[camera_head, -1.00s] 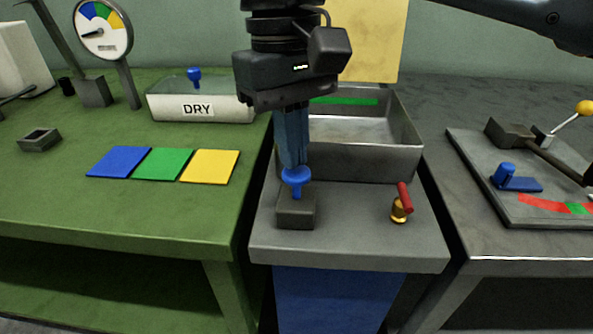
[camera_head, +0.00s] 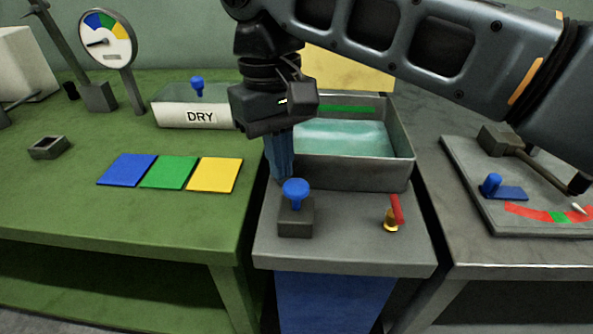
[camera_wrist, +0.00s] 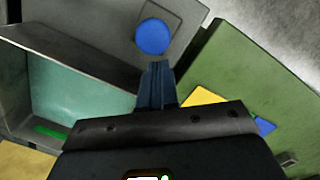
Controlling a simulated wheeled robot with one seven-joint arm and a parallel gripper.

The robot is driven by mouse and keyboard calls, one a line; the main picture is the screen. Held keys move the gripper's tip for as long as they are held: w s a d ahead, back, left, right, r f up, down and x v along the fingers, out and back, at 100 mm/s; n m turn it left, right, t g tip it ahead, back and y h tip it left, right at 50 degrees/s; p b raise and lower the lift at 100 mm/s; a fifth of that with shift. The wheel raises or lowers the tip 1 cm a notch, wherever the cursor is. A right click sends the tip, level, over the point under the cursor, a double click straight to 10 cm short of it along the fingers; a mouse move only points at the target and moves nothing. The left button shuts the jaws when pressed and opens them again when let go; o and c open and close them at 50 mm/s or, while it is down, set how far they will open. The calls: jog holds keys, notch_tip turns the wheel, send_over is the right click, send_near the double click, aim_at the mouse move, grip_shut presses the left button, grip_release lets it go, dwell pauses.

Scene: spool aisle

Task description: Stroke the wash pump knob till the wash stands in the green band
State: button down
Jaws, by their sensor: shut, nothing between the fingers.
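The blue pump knob (camera_head: 295,190) sits on its dark square base (camera_head: 295,218) at the front of the grey stand. It also shows in the wrist view (camera_wrist: 152,37). The grey wash basin (camera_head: 403,140) behind it holds pale teal wash (camera_head: 345,139). A green band (camera_head: 345,108) is marked high on its back wall; the liquid surface looks below it. My gripper (camera_head: 280,172) is shut and empty, pointing down behind and slightly left of the knob, apart from it in the wrist view (camera_wrist: 156,70).
A red-handled brass valve (camera_head: 393,213) stands right of the pump. The green table (camera_head: 150,215) at left bears blue, green and yellow tiles (camera_head: 168,172), a DRY box (camera_head: 195,115) and a dial gauge (camera_head: 106,40). A lever board (camera_head: 520,190) lies at right.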

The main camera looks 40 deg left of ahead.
jog(key=shift+r, duration=0.1)
notch_tip(320, 180, up, 8)
jog(key=p, duration=0.1)
jog(key=shift+w+a+f, duration=0.15)
jog(key=shift+a+f, duration=0.1)
jog(key=shift+a, duration=0.15)
jog(key=shift+d, duration=0.1)
dwell(0.9)
